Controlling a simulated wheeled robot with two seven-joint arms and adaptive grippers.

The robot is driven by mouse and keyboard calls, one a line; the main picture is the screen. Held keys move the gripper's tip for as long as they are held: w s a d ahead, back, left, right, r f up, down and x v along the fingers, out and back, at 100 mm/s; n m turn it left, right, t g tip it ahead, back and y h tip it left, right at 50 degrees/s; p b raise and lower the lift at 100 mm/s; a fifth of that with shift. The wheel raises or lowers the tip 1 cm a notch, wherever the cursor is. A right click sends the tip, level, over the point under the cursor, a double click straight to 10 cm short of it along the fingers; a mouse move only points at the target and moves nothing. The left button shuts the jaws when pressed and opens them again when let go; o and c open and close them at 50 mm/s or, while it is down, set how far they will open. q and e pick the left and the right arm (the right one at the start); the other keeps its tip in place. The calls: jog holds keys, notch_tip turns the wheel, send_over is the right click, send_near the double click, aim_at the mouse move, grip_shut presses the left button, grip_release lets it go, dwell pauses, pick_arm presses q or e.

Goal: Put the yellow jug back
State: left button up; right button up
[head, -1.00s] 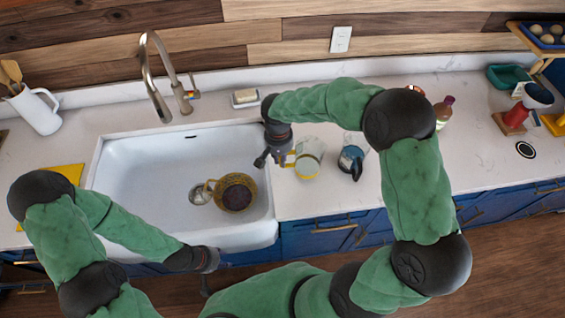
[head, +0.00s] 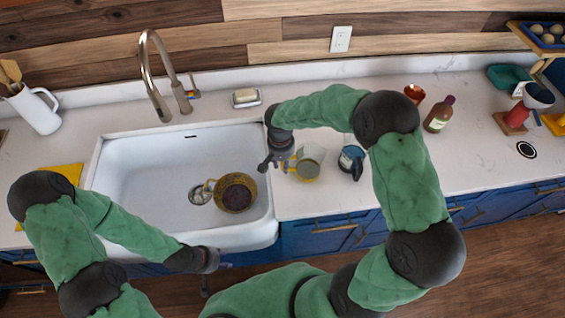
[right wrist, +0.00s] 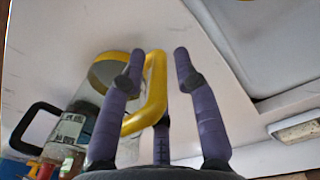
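The yellow jug (head: 309,160) is a clear vessel with a yellow rim and handle. It is on the counter just right of the sink in the head view. In the right wrist view its yellow handle (right wrist: 156,92) lies between the spread purple fingers of my right gripper (right wrist: 160,62). A gap shows between the handle and the right finger. In the head view my right gripper (head: 273,163) is at the jug's left side. My left gripper (head: 209,270) is low in front of the sink, away from the jug; its fingers are too unclear to judge.
A blue cup with a black handle (head: 351,160) stands close right of the jug. The white sink (head: 135,170) holds a patterned pot (head: 236,193). A soap dish (head: 246,98) and bottle (head: 439,114) stand further back. The counter to the right has free room.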

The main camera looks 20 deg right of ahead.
jog(key=shift+r, duration=0.1)
jog(key=shift+r, duration=0.15)
jog(key=r, duration=0.8)
jog(key=r+p, duration=0.1)
jog(key=r, duration=0.3)
jog(key=shift+w+a, duration=0.1)
jog(key=shift+a, duration=0.15)
